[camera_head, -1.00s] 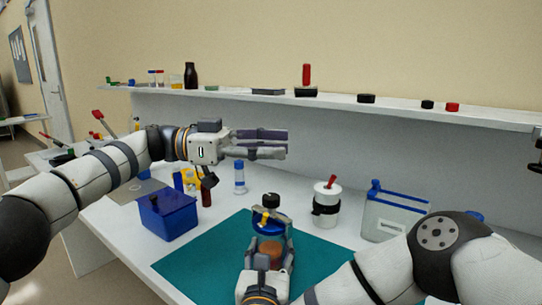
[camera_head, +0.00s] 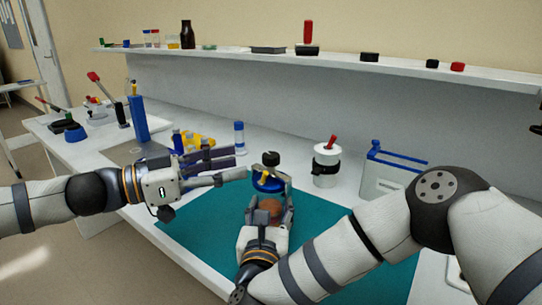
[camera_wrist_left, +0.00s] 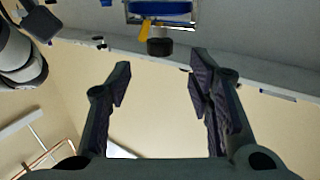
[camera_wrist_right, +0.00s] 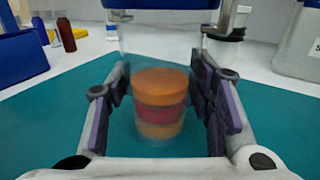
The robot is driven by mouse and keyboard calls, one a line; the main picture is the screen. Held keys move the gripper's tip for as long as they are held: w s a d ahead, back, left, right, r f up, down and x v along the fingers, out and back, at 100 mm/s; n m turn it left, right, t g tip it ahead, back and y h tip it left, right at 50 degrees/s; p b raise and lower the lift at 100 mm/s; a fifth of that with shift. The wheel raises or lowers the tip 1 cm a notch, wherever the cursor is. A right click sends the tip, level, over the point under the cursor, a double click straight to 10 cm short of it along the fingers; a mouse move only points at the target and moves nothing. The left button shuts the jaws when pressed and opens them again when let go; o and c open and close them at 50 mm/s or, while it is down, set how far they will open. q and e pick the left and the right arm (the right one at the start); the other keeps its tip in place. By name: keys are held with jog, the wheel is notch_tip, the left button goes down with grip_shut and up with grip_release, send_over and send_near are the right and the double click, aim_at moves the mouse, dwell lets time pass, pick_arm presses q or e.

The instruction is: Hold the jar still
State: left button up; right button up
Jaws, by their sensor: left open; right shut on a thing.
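The jar (camera_wrist_right: 160,60) is clear with layered orange and red contents, and it stands upright over the teal mat. It has a blue lid (camera_head: 268,184) with a yellow clip and a black knob (camera_head: 271,158) on top. My right gripper (camera_wrist_right: 160,78) is shut on the jar's body, one finger on each side. My left gripper (camera_head: 240,162) is open and empty, just left of the lid and knob, apart from them. In the left wrist view, the blue lid (camera_wrist_left: 160,7) and black knob (camera_wrist_left: 160,46) appear at the top edge, beyond the open fingers.
A blue box (camera_wrist_right: 18,57) is left of the teal mat (camera_head: 205,225). A shelf (camera_head: 400,67) with bottles and caps runs behind.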

aim_at(263, 158)
pick_arm(q)
jog(key=x, duration=0.8)
jog(key=shift+w+d, duration=0.1)
jog(key=shift+d, duration=0.25)
grip_shut()
